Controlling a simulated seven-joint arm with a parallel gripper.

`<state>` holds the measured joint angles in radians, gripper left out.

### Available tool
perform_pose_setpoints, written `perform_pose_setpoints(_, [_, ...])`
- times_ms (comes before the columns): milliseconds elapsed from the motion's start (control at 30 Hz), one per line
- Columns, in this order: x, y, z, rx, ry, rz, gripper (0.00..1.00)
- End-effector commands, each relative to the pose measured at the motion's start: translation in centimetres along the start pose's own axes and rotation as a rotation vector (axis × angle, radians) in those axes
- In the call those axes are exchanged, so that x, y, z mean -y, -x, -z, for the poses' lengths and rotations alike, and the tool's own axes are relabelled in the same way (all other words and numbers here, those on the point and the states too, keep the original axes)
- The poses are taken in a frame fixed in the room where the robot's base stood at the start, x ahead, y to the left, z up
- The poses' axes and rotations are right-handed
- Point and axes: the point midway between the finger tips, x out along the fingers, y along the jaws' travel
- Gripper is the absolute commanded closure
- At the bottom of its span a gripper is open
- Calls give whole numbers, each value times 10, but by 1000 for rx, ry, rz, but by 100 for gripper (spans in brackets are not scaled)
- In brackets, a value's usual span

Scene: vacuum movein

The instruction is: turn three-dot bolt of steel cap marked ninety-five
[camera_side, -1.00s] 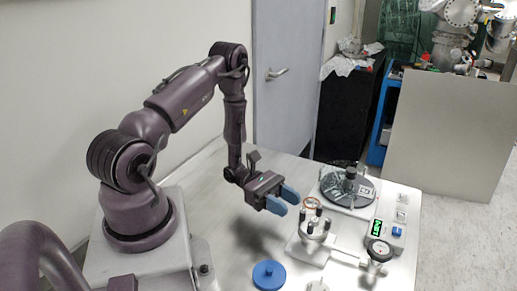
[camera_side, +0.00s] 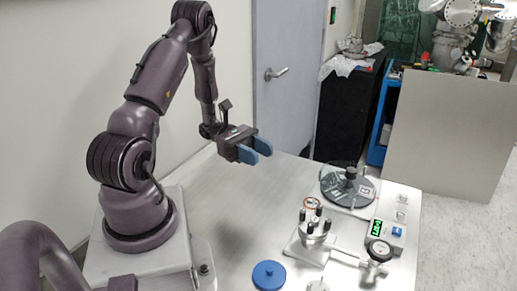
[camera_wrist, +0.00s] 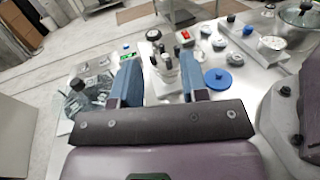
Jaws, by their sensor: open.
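The steel cap (camera_side: 316,231) sits on a small metal fixture on the table, with several black-topped bolts standing around it. It also shows between my fingers in the wrist view (camera_wrist: 164,72). The dot marks on the bolts and the number on the cap are too small to read, so I cannot tell which bolt has three dots. My gripper (camera_side: 261,152) has blue fingers, is open and empty, and hangs well above the table, up and left of the cap in the side view. Its spread fingers show in the wrist view (camera_wrist: 158,62).
A blue disc (camera_side: 268,275) lies in front of the cap. A dark round plate with a knob (camera_side: 347,187) stands behind it. A black-rimmed gauge (camera_side: 379,251) and a green display (camera_side: 376,228) are to the right. The table's left middle is clear.

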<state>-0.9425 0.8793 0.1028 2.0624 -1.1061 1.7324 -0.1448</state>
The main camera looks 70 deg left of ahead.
Motion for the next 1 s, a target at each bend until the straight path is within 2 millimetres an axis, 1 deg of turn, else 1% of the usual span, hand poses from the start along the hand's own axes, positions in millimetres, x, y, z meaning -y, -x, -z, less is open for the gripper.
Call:
perform_pose_setpoints(33, [0,-2,-5,-10,-1,13,59])
perform_pose_setpoints(200, [2,-5,-12,-24,5,30,59])
perform_pose_setpoints(500, [2,-5,-12,-25,8,30,59])
perform_pose_setpoints(567, [3,-3,-8,-20,20,21,59])
perform_pose_setpoints(667, [12,1,11,16,90,-22,59])
perform_pose_setpoints(800, [30,1,55,69,158,-162,59])
perform_pose_setpoints(900, [43,-4,82,68,141,-265,59])
perform_pose_setpoints(1000, [46,-8,96,29,69,-318,59])
